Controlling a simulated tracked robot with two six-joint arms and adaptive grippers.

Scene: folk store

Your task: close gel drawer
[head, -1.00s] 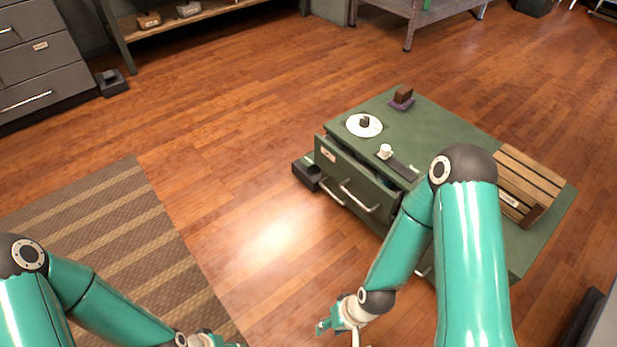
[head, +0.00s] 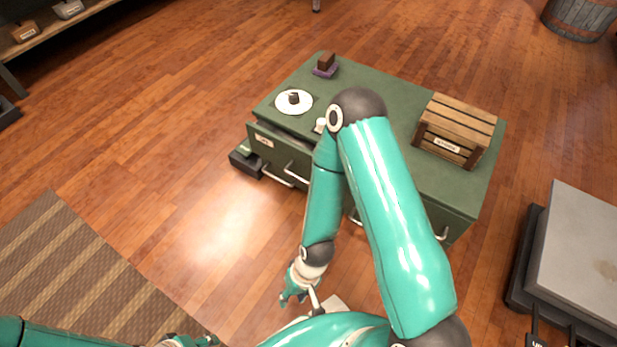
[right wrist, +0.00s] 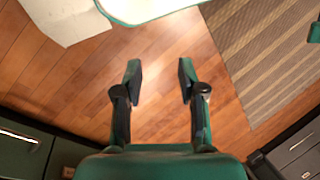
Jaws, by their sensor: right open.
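The green cabinet (head: 390,120) stands on the wood floor in the head view. Its left top drawer (head: 275,147), with a small label too small to read for certain, sticks out, with a dark gap behind its front edge. Bar handles show on the cabinet's front, and my right arm hides part of that front. My right gripper (head: 290,296) hangs in front of the cabinet, apart from it. In the right wrist view the right gripper (right wrist: 159,75) is open and empty over the floor. My left gripper (head: 190,341) shows only partly at the bottom edge; its jaws are unclear.
On the cabinet top are a white plate (head: 294,108) with a dark item, a purple block (head: 326,70), a small white cup (head: 320,125) and a wooden crate (head: 460,120). A black box (head: 245,162) lies by the drawer. A grey-topped platform (head: 585,250) stands right.

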